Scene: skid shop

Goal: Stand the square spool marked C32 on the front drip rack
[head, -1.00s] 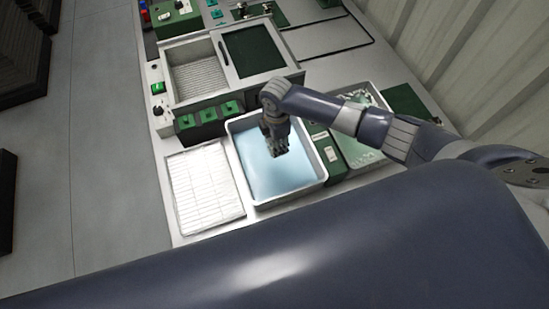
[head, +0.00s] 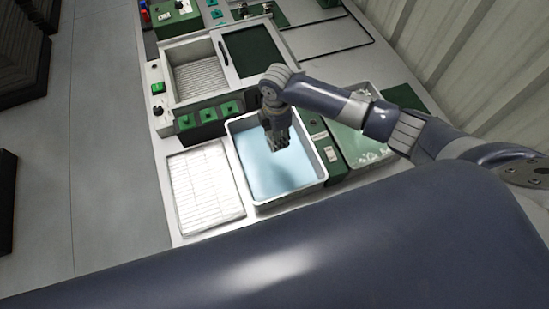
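A white wire rack (head: 204,211), which looks like the drip rack, lies left of a white tub of pale blue liquid (head: 319,183). My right gripper (head: 284,147) points down over the tub, seen from above. Its fingers are small and dark, so I cannot tell whether they are open or shut, or whether they hold anything. I cannot make out a square spool marked C32; no such marking is readable. No spool shows on the rack. My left gripper is not in view.
Dark green blocks with bright green squares (head: 207,116) stand behind the tub and rack. A second tub with greenish liquid (head: 352,146) is to the right, partly behind my arm. A sink-like grey basin (head: 199,72) lies farther back. Open floor (head: 110,150) is left of the bench.

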